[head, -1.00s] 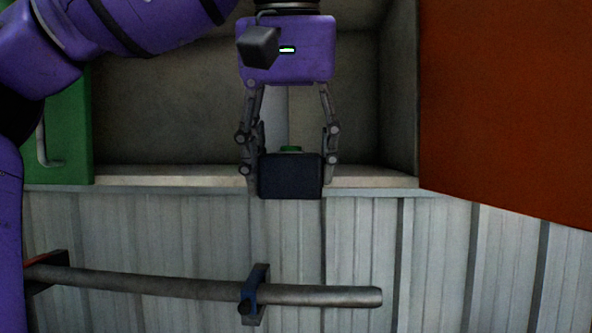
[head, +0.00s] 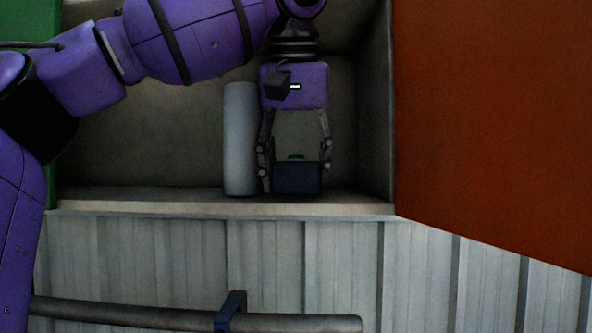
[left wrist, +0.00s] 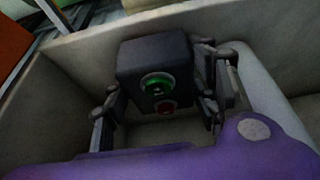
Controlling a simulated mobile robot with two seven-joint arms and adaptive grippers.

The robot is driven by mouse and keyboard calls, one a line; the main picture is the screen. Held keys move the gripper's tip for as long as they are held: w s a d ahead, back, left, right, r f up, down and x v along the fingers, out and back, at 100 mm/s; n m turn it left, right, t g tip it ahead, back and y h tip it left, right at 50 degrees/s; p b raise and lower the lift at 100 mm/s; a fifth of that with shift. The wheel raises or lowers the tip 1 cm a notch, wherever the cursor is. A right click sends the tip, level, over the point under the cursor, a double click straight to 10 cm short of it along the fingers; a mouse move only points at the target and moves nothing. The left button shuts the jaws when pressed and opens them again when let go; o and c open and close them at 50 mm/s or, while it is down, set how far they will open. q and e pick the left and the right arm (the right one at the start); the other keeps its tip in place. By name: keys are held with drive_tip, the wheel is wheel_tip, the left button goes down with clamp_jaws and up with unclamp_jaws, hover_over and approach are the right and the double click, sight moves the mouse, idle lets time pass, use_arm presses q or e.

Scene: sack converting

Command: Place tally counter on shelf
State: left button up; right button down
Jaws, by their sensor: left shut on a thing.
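The tally counter (head: 297,178) is a small dark box with a green button on top. In the left wrist view the counter (left wrist: 150,58) shows a green and a red round button on one face. My left gripper (head: 296,172) points down inside the shelf compartment and is shut on the counter, one finger on each side. The counter is just above or on the shelf floor (head: 150,198); I cannot tell whether it touches. My right gripper is not in view.
A pale upright cylinder (head: 240,140) stands in the shelf close to the left of my gripper. An open red-brown door (head: 490,130) is at the right, a green door (head: 30,22) at the left. A grey bar (head: 130,314) runs below. The shelf's left part looks clear.

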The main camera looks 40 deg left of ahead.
use_arm(q)
drive_tip(key=w+a, duration=0.2)
drive_tip(key=w, duration=0.1)
drive_tip(key=shift+a, duration=0.3)
drive_tip(key=shift+w+f+p, duration=0.1)
drive_tip(key=shift+f+p, duration=0.2)
drive_tip(key=shift+p, duration=0.05)
drive_tip(key=shift+s+d, duration=0.1)
drive_tip(key=shift+s, duration=0.1)
drive_tip(key=shift+f, duration=0.2)
drive_tip(key=o, duration=1)
drive_tip(key=shift+w, duration=0.1)
drive_tip(key=shift+o, duration=0.2)
drive_tip(key=shift+r, duration=0.1)
drive_tip(key=shift+d+r+b, duration=0.25)
drive_tip(key=shift+r+b, duration=0.1)
drive_tip(key=shift+r, duration=0.25)
drive_tip(key=s+d, duration=0.2)
drive_tip(key=s, duration=0.1)
drive_tip(key=s+d, duration=0.5)
drive_tip(key=s, duration=0.1)
drive_tip(key=shift+s+d, duration=0.3)
